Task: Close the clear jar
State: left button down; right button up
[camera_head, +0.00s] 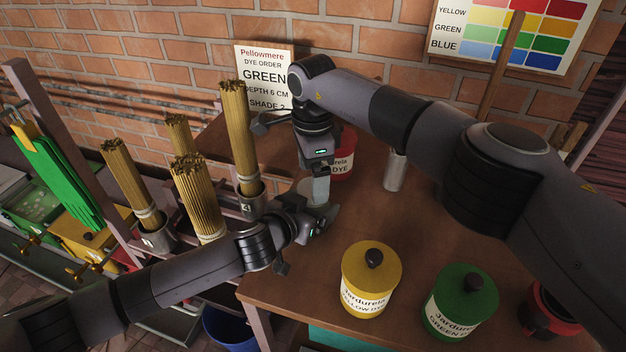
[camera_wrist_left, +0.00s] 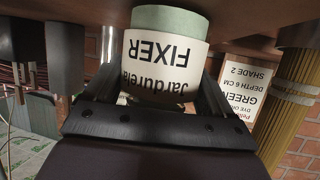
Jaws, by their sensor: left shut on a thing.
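The clear jar (camera_wrist_left: 168,22) is pale green with a white label reading "Jardurela FIXER". It appears upside down in the left wrist view, between the fingers of my left gripper (camera_wrist_left: 155,95), which is shut on it. In the head view the jar (camera_head: 306,188) is a small pale shape near the table's left edge, with my left gripper (camera_head: 318,216) at its near side. My right gripper (camera_head: 318,172) points down directly above the jar. A pale piece shows at its fingertips; I cannot tell whether it is a held lid or part of the gripper. The jar's mouth is hidden.
A red dye jar (camera_head: 343,160) stands close behind my right gripper, with a metal cylinder (camera_head: 395,172) to its right. Yellow (camera_head: 370,290) and green (camera_head: 458,312) lidded jars stand in front. Bundles of incense sticks (camera_head: 238,130) stand left. The table's middle is clear.

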jog(key=shift+r, duration=1)
jog(key=shift+c, duration=0.4)
jog(key=shift+r+n, duration=1.1)
jog(key=shift+r, duration=0.65)
pick_arm(q)
jog(key=shift+r, duration=0.1)
pick_arm(e)
jog(key=shift+f, duration=0.1)
jog(key=shift+f, duration=3.95)
